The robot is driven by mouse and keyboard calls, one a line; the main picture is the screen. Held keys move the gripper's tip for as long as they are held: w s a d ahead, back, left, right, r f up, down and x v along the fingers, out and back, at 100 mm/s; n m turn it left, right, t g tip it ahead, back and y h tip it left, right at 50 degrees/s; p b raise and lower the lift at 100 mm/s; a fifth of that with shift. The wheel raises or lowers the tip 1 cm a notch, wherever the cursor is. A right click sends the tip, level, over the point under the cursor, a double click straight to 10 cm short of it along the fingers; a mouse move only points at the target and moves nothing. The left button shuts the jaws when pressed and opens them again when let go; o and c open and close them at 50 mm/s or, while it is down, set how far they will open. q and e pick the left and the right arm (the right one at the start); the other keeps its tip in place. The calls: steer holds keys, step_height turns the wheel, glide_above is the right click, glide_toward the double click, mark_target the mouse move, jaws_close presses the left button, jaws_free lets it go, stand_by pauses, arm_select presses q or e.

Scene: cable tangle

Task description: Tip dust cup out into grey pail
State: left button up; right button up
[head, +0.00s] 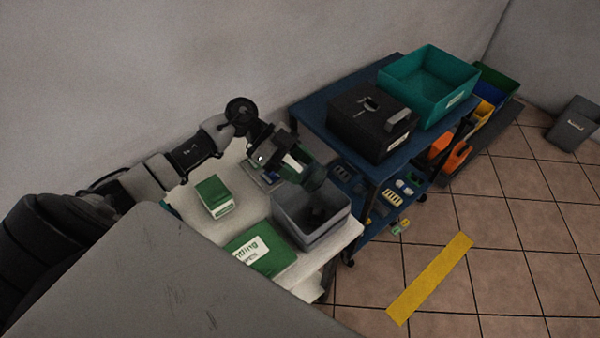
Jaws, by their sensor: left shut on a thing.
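My left gripper (287,161) is shut on the dark green dust cup (314,177). The cup is tilted, with its dark end toward the lower right, just above the back of the grey pail (312,232). The pail is an open square-sided tub on the white table. Something dark lies inside the pail, but I cannot tell what it is. The gripper hides part of the cup. My right gripper is not in view.
A green box (214,197) and a green labelled packet (262,250) lie on the white table (188,210). A blue cart (312,112) behind carries a black box (368,125) and a teal crate (430,88). A grey bin (574,125) stands on the floor at far right.

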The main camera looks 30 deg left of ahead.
arm_select(q)
steer(key=shift+a+f+t+h+b, duration=0.1)
steer(key=shift+f+h+b, duration=0.3)
steer(key=shift+h+b, duration=0.85)
steer(key=shift+a+f+t+h+b, duration=0.1)
steer(key=shift+f+h+b, duration=0.35)
steer(key=shift+h+b, duration=0.75)
steer(key=shift+a+f+t+h+b, duration=0.1)
steer(key=shift+f+h+b, duration=0.3)
steer(key=shift+h+b, duration=0.85)
steer(key=shift+r+p, duration=0.1)
steer(key=shift+p, duration=0.25)
